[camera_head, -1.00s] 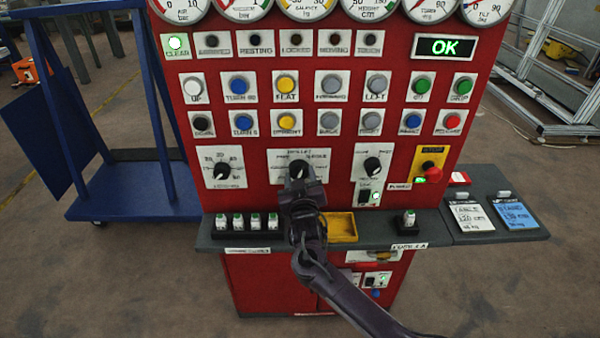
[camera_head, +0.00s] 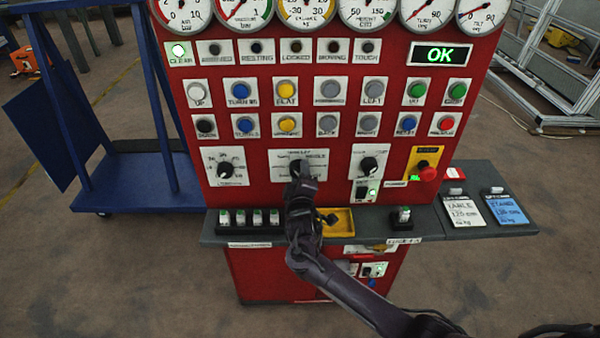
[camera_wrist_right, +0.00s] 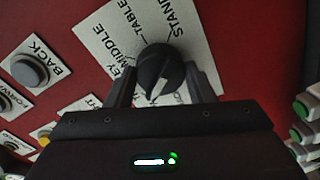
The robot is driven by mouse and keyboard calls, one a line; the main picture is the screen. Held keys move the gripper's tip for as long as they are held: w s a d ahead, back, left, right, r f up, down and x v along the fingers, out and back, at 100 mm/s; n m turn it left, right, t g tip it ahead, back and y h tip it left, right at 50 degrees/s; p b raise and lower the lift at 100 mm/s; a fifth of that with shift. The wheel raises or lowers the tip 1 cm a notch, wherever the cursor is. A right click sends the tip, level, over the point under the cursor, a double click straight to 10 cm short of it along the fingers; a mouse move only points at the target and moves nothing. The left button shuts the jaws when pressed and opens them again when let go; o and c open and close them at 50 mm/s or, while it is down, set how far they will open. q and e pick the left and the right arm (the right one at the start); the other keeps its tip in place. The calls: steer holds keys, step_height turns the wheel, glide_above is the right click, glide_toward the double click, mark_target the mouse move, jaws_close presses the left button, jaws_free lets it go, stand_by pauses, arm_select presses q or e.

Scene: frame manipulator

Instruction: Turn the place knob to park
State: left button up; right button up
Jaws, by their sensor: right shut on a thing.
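The black place knob (camera_wrist_right: 161,70) is on a white plate (camera_wrist_right: 105,32) in the right wrist view, with the words TABLE, STAND and MIDDLE around it. Its white pointer line slants toward the lower left of that view; the label it meets is partly hidden. My right gripper (camera_wrist_right: 163,82) has one finger on each side of the knob and is shut on it. In the head view my right gripper (camera_head: 302,178) covers most of the knob, in front of the middle plate (camera_head: 318,158). My left gripper is not in view.
Other knobs (camera_head: 369,164) flank the middle plate, with rows of buttons above. A red emergency button (camera_head: 428,173) is on the right. A blue cart (camera_head: 130,190) stands left.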

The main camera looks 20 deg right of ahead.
steer(key=shift+a+n+p, duration=0.1)
steer(key=shift+n+p, duration=0.2)
steer(key=shift+n, duration=0.5)
steer(key=o, duration=1)
steer(key=shift+c, duration=0.2)
steer(key=b+v, duration=0.1)
steer(key=v, duration=0.6)
steer(key=shift+s, duration=0.4)
steer(key=shift+a, duration=0.1)
